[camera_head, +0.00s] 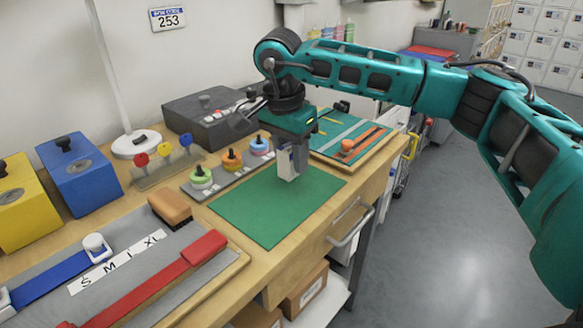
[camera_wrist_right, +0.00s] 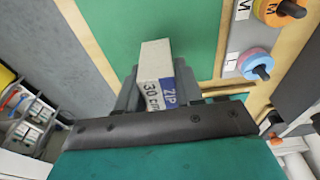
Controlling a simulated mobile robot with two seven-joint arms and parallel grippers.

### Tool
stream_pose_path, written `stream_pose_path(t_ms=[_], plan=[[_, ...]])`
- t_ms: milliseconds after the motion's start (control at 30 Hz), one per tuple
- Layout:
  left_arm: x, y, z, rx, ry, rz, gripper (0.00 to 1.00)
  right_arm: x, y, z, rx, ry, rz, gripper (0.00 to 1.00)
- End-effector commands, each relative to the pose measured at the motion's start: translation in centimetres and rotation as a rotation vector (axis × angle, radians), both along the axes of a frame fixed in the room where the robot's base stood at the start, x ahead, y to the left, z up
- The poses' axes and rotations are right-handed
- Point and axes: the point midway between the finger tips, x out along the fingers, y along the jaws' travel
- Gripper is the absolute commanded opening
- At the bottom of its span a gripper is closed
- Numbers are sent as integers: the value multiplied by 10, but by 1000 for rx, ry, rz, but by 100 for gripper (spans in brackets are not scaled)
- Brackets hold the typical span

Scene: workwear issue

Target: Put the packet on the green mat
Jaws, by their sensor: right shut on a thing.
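The packet (camera_wrist_right: 157,62) is a small white and blue box marked "ZIP 30 cm". My right gripper (camera_wrist_right: 158,92) is shut on it, with a dark finger on each side. In the head view the right gripper (camera_head: 291,166) points down over the green mat (camera_head: 258,220), toward its far right part. The packet (camera_head: 283,162) shows there as a pale piece at the fingers. I cannot tell whether its lower end touches the mat. The green mat (camera_wrist_right: 120,25) lies behind the packet in the right wrist view. My left gripper is not in view.
A rack of colored rings (camera_head: 231,160) stands at the mat's far left edge. A board with orange parts (camera_head: 347,146) lies right of the mat. A brown block (camera_head: 171,207) and a sizing board with a red bar (camera_head: 150,287) lie to the left. The near part of the mat is clear.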

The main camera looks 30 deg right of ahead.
Motion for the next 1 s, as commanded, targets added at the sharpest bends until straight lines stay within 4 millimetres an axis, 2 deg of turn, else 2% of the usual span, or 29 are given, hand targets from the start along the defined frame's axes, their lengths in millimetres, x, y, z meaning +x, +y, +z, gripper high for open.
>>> stream_pose_path(t_ms=[33,133,500,533,800,1000], plan=[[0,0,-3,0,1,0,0,0,0,-11,-1,2,0,6],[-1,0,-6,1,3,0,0,0,0,-24,0,1,0,6],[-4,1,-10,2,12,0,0,0,0,-29,0,0,0,6],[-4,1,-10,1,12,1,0,0,0,-29,0,0,0,37],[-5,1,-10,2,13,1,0,0,0,-29,0,0,0,61],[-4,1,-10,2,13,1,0,0,0,-28,0,0,0,61]])
